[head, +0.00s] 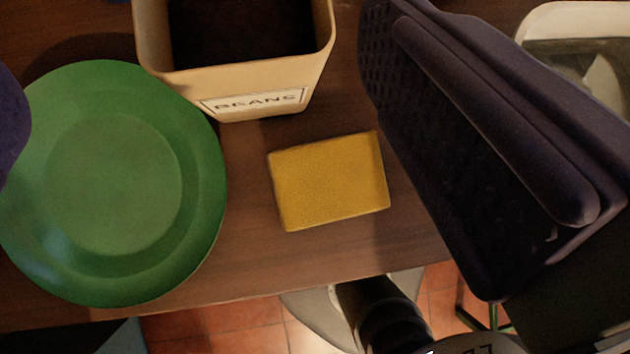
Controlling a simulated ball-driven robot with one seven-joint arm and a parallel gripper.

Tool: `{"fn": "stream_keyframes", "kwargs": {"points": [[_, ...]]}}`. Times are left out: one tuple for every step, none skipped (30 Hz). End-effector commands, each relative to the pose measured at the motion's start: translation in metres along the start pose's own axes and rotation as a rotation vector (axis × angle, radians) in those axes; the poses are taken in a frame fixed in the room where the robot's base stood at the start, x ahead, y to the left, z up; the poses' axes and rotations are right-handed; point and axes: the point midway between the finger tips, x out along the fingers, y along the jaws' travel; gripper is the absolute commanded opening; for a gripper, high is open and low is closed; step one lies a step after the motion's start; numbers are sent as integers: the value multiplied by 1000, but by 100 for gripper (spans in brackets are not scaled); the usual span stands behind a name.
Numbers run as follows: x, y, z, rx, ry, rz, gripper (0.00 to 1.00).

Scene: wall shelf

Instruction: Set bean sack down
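My gripper (195,105) is open and empty. Its large dark ridged finger fills the right side, and a dark rounded part, seemingly the other finger, shows at the left edge. A beige square-sided bin (235,88) with a label reading BEANS stands upright on the wooden table at the top. Its open mouth looks dark, and its contents cannot be made out. A small yellow block-like pad (330,182) lies flat on the table below the bin, apart from it. No thing is clearly recognizable as a bean sack; I cannot tell whether the yellow pad is it.
A large green plate (112,165) lies left of the pad and close to the bin. A pale rounded container (560,22) is partly hidden behind the right finger. The wooden table (250,262) ends near the bottom, above a red tiled floor (215,325).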

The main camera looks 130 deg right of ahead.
Motion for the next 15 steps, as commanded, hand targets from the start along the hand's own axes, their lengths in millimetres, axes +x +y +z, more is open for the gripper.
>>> {"fn": "stream_keyframes", "kwargs": {"points": [[2,6,11,-13,-11,26,100],[5,9,14,-16,-12,37,100],[11,11,18,-18,-14,46,100],[16,12,20,-18,-14,49,100],[22,13,20,-17,-14,50,100],[31,13,20,-16,-14,50,100],[37,13,21,-16,-14,49,100],[42,13,21,-16,-15,48,100],[48,13,20,-15,-14,47,100],[52,14,20,-14,-13,47,100],[56,14,19,-15,-13,47,100],[59,14,19,-15,-13,46,100],[60,14,18,-15,-13,46,100],[62,14,18,-15,-13,45,100],[66,14,18,-14,-13,45,100]]}}
